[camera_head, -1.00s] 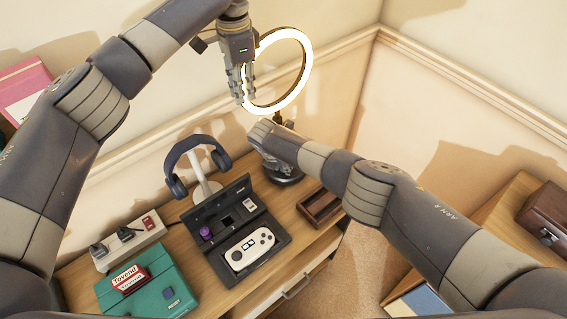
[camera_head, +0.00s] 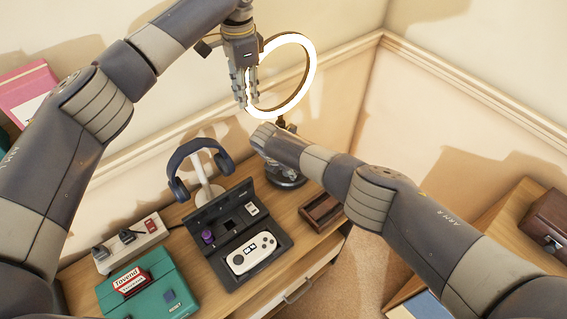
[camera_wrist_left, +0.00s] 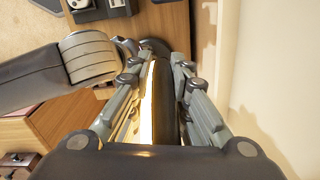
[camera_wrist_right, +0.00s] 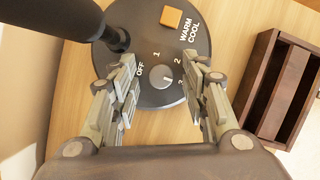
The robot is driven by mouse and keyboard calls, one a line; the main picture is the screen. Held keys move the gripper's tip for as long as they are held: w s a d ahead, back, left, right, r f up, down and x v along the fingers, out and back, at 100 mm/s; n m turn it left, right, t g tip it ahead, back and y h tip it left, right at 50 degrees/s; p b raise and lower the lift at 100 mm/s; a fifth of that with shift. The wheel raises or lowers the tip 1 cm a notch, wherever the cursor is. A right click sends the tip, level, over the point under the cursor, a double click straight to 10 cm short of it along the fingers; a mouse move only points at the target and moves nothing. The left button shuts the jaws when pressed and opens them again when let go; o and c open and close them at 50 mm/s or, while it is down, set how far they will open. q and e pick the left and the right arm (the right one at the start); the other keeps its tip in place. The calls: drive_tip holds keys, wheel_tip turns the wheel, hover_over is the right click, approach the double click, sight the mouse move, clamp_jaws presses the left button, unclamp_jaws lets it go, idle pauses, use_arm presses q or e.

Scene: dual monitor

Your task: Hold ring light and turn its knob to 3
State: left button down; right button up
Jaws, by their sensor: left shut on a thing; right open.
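The ring light (camera_head: 313,72) glows white at the back of the desk in the head view. My left gripper (camera_head: 246,103) is shut on the left side of its ring; the ring (camera_wrist_left: 158,100) runs between the fingers in the left wrist view. The round dark base (camera_wrist_right: 145,95) carries a pale knob (camera_wrist_right: 162,77) with marks OFF, 1, 2 and 3, plus an orange button (camera_wrist_right: 171,17). I cannot tell clearly which mark the knob points to. My right gripper (camera_wrist_right: 165,90) is open, its fingers apart on either side of the knob. My right arm hides this gripper in the head view.
A brown wooden tray (camera_head: 322,212) lies right of the base. Left of it are headphones on a stand (camera_head: 203,188), an open dark case (camera_head: 222,256) with a white controller (camera_head: 251,253), a power strip (camera_head: 128,242) and a teal box (camera_head: 165,290). Walls stand close behind.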

drive_tip(key=v, duration=1.1)
drive_tip(key=shift+r, duration=0.4)
drive_tip(key=shift+s+a, duration=0.1)
use_arm(q)
drive_tip(key=c, duration=1.4)
unclamp_jaws()
drive_tip(key=shift+c, duration=0.2)
